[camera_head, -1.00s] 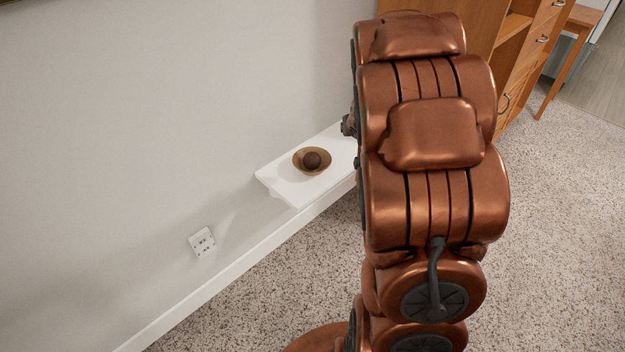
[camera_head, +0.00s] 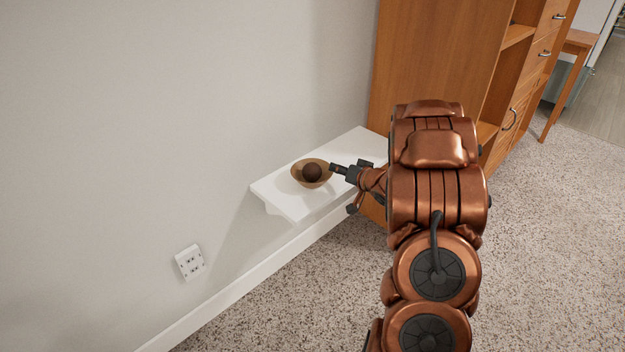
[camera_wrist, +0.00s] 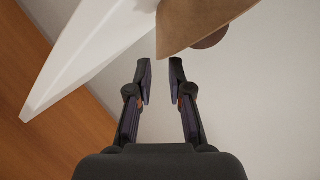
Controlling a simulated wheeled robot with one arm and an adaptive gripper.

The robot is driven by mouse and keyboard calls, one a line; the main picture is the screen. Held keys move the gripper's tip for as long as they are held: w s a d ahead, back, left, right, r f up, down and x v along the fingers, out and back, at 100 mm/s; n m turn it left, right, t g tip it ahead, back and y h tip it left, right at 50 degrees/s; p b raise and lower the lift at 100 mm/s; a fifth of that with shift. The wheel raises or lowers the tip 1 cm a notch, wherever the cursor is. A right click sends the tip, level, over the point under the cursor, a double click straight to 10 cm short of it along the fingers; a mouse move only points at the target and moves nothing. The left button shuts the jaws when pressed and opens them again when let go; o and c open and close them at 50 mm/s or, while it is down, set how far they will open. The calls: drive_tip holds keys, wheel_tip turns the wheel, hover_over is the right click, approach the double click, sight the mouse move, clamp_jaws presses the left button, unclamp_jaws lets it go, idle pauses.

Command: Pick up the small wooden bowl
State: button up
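The small wooden bowl (camera_head: 299,176) stands upright on a white wall shelf (camera_head: 354,151) in the head view, with a dark brown ball (camera_head: 312,172) in it. My gripper (camera_head: 344,170) is just right of the bowl, close to its rim; I cannot tell whether it touches. In the wrist view the bowl (camera_wrist: 196,22) shows at the top, beyond the fingertips, with part of the ball (camera_wrist: 212,38) beside it. My gripper (camera_wrist: 161,70) is open there, with nothing between its two fingers.
The shelf (camera_wrist: 85,50) also crosses the upper left of the wrist view. A wooden cabinet (camera_head: 432,70) stands right behind the shelf. The wall (camera_head: 150,120) is close on the left, with an outlet (camera_head: 190,262) below. Speckled carpet (camera_head: 545,240) on the right is clear.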

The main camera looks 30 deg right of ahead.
drive_tip(key=b+x, duration=0.2)
drive_tip(key=x, duration=0.3)
drive_tip(key=shift+a, duration=0.15)
clamp_jaws()
drive_tip(key=shift+r, duration=0.1)
